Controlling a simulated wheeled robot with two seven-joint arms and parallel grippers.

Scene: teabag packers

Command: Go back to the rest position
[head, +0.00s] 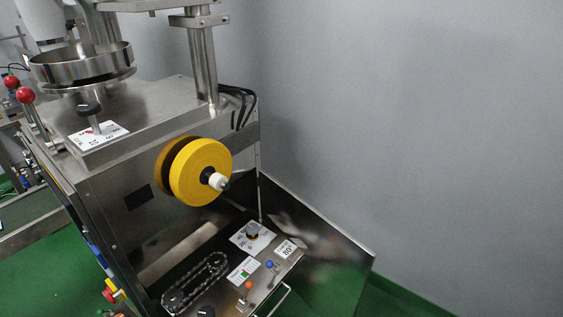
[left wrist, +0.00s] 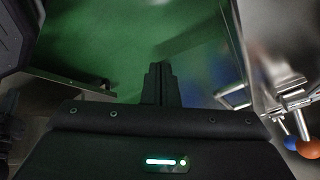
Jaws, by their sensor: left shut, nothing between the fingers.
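My left gripper (left wrist: 160,70) shows in the left wrist view, its fingers together with nothing between them. It points toward the green floor (left wrist: 110,30). Neither of my grippers shows in the head view. The teabag packing machine (head: 120,190) fills the left half of the head view. It carries a yellow roll (head: 201,172) on its side and a control panel (head: 262,260) below.
In the left wrist view a metal handle (left wrist: 235,95) and an orange knob (left wrist: 308,149) are close on the right. Red knobs (head: 26,95) stand at the machine's far left. A grey wall (head: 420,120) stands behind on the right.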

